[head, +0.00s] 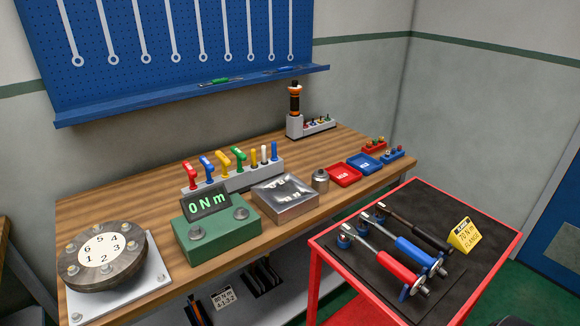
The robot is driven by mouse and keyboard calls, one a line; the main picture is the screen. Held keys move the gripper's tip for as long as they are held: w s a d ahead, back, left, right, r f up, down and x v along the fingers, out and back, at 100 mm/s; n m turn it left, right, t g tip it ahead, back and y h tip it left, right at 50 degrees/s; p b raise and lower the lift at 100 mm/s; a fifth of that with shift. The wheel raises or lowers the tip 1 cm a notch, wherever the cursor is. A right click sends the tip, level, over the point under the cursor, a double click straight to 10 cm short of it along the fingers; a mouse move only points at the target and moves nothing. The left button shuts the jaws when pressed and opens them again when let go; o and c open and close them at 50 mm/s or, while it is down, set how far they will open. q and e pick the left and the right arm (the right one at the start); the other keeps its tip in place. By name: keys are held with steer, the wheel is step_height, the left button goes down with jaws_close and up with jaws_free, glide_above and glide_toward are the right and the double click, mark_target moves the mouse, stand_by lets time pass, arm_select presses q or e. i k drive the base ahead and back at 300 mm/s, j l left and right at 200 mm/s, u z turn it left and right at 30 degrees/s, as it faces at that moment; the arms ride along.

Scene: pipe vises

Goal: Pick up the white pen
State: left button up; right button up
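The white pen (264,154) stands upright in a grey rack (236,182) on the wooden workbench. It is between a yellow pen (253,158) on its left and a blue pen (274,151) on its right. Its upper part shows; its lower end is hidden in the rack. Neither of my grippers is in view.
Left of the pens, the rack holds several coloured angled handles (222,162). In front stand a green 0 Nm box (218,236) and a metal box (286,200). A metal weight (320,181) is to the right. A red cart (350,280) with torque wrenches stands front right.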

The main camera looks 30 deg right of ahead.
mark_target(263, 162)
steer(key=z, duration=0.9)
